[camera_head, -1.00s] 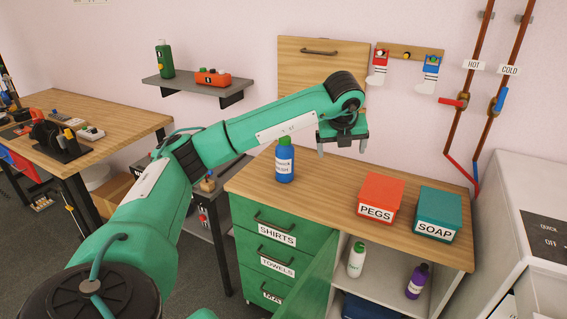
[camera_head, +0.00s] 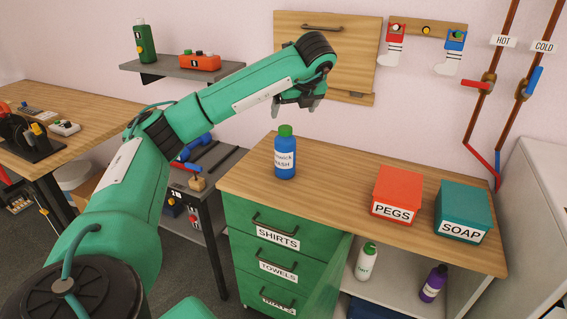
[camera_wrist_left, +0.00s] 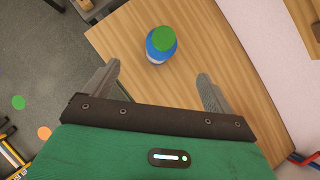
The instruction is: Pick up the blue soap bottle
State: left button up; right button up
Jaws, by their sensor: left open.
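The blue soap bottle (camera_head: 285,158) has a green cap and a white label. It stands upright on the wooden countertop (camera_head: 345,172), near its left end. My left gripper (camera_head: 296,112) is open and empty, above the countertop and higher than the bottle. In the left wrist view the bottle (camera_wrist_left: 160,47) is seen from above, ahead of the open fingers (camera_wrist_left: 160,85) and between their lines. The fingers do not touch it. My right gripper is in neither view.
A red PEGS box (camera_head: 397,195) and a teal SOAP box (camera_head: 463,212) stand to the right on the countertop. White (camera_head: 366,262) and purple (camera_head: 433,283) bottles stand on the shelf below. A wooden wall panel (camera_head: 345,50) is behind. The counter around the bottle is clear.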

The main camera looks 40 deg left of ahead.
aim_at(288, 139)
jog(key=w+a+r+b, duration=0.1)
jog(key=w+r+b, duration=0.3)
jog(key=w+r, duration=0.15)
pick_arm(q)
jog(key=x, duration=0.3)
jog(key=d+f+x, duration=0.1)
jog(key=x, duration=0.3)
jog(key=s+p+x, duration=0.1)
jog(key=x, duration=0.3)
jog(key=shift+w+d+f, duration=0.1)
jog(key=shift+d+f, duration=0.15)
jog(key=shift+d, duration=0.1)
jog(key=shift+p+x, duration=0.6)
jog(key=shift+x, duration=2.4)
jog(key=shift+w+r, duration=0.1)
jog(key=shift+w, duration=0.1)
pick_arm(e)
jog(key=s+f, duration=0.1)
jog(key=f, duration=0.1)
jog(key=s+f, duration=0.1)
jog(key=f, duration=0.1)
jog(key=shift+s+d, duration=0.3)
pick_arm(q)
jog(key=shift+c, duration=0.5)
jog(key=c, duration=1.8)
grip_shut()
jog(key=shift+r, duration=0.15)
